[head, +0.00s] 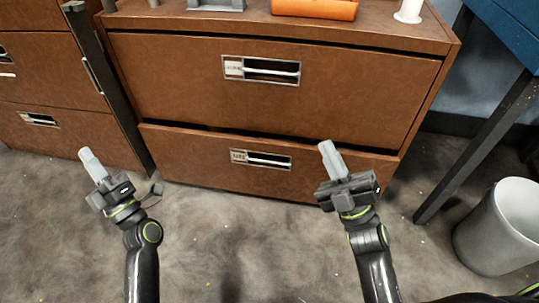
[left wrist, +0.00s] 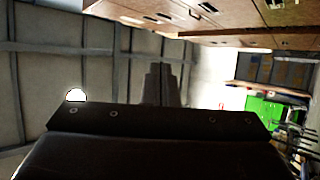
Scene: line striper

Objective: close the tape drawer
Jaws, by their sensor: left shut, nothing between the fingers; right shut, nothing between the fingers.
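A brown wooden cabinet (head: 448,50) with two wide drawers stands in front of me in the head view. The upper drawer (head: 200,100) and lower drawer (head: 205,172) each have a recessed metal handle and a label too small to read, so I cannot tell which is the tape drawer. A dark gap runs between the two fronts; how far either stands out is unclear. My left gripper (head: 86,155) is shut and empty, left of the lower drawer. My right gripper (head: 327,148) is shut and empty, in front of the lower drawer's right part in the picture. The left fingers also show in the left wrist view (left wrist: 163,84).
Another brown cabinet (head: 50,80) stands at the left. An orange object (head: 315,8) and a white object (head: 408,12) sit on the cabinet top. A light bin (head: 495,230) and a dark table leg (head: 475,150) are at the right. Grey carpet (head: 240,235) between my arms is clear.

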